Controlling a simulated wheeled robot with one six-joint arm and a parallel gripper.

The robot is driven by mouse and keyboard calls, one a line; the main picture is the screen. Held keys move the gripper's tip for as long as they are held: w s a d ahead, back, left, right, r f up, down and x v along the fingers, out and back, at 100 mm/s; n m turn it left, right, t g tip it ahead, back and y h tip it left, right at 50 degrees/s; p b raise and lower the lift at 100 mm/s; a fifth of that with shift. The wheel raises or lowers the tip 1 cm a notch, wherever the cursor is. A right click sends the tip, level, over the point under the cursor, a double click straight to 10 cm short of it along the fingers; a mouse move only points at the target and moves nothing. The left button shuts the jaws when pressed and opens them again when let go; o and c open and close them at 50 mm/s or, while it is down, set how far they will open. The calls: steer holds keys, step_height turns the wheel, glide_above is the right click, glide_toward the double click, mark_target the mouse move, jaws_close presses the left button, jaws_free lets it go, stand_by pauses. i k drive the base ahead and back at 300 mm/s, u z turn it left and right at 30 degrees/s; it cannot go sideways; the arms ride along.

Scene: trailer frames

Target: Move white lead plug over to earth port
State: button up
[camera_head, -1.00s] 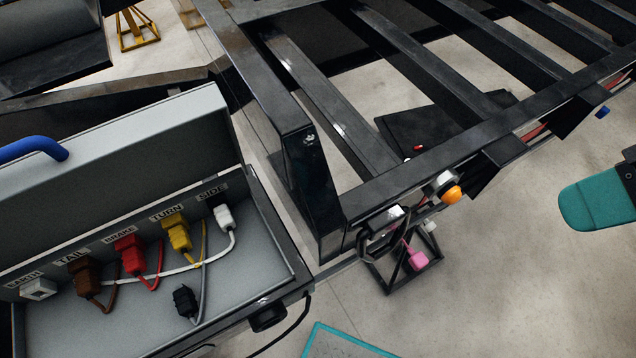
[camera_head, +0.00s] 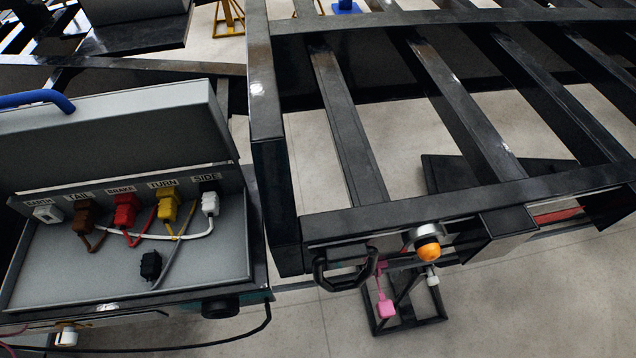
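The white lead plug (camera_head: 210,203) sits at the port labelled SIDE, at the right end of the row in the open grey box. Its white lead runs left across the box in front of the other plugs. The earth port (camera_head: 47,214) is a white socket under the EARTH label at the left end of the row, with no plug seen in it. Brown (camera_head: 83,216), red (camera_head: 125,210) and yellow (camera_head: 168,206) plugs sit at TAIL, BRAKE and TURN between them. My gripper is not in view.
A loose black plug (camera_head: 150,265) on a grey lead lies on the box floor (camera_head: 205,262). The raised lid (camera_head: 110,130) with a blue handle stands behind the ports. The black trailer frame (camera_head: 285,200) rises right of the box. Open floor (camera_head: 540,310) shows at lower right.

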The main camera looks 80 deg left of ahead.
mark_target(209, 203)
steer(key=z, duration=0.05)
steer(key=k, duration=1.4)
steer(key=u, duration=1.3)
